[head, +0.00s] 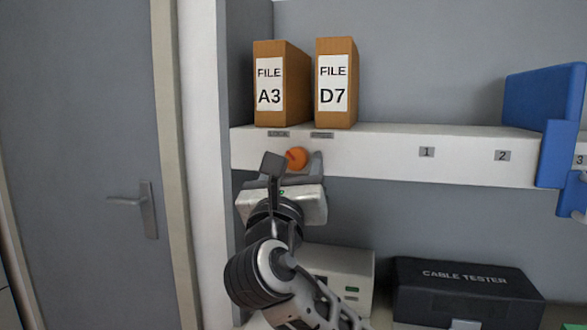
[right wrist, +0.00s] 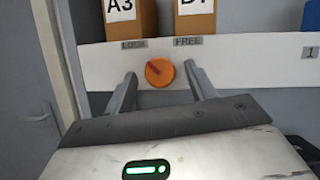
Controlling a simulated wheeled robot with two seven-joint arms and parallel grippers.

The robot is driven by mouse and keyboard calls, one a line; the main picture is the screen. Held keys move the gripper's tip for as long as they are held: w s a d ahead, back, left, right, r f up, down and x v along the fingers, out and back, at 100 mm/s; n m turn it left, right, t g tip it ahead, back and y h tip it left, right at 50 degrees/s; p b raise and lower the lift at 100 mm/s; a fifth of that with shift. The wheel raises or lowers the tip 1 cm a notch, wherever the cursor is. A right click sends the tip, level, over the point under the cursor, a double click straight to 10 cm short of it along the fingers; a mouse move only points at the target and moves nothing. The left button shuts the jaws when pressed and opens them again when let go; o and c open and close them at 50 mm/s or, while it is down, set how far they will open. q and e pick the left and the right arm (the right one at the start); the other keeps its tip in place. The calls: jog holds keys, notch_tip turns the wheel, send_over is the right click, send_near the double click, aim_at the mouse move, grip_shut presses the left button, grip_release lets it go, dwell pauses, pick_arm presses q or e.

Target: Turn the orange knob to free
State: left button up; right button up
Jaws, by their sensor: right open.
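The round orange knob (head: 296,158) sits on the white front edge of the shelf. In the right wrist view the knob (right wrist: 160,73) has a dark pointer mark aimed up and left, toward the LOCK label (right wrist: 134,45). The FREE label (right wrist: 188,41) is up and right of it. My right gripper (head: 295,166) is open, with one finger on each side of the knob. In the right wrist view gaps show between the knob and both fingers. My left gripper is not in view.
Two brown files, A3 (head: 269,97) and D7 (head: 332,92), stand on the shelf (head: 375,150) above the knob. A blue object (head: 545,100) is at the shelf's right end. Below are a pale box (head: 340,265) and a black cable tester case (head: 465,290). A door (head: 80,150) is left.

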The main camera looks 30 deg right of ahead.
jog(key=c, duration=0.8)
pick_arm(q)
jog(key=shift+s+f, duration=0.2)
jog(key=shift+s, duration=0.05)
pick_arm(e)
jog(key=shift+w, duration=0.1)
jog(key=shift+c, duration=0.8)
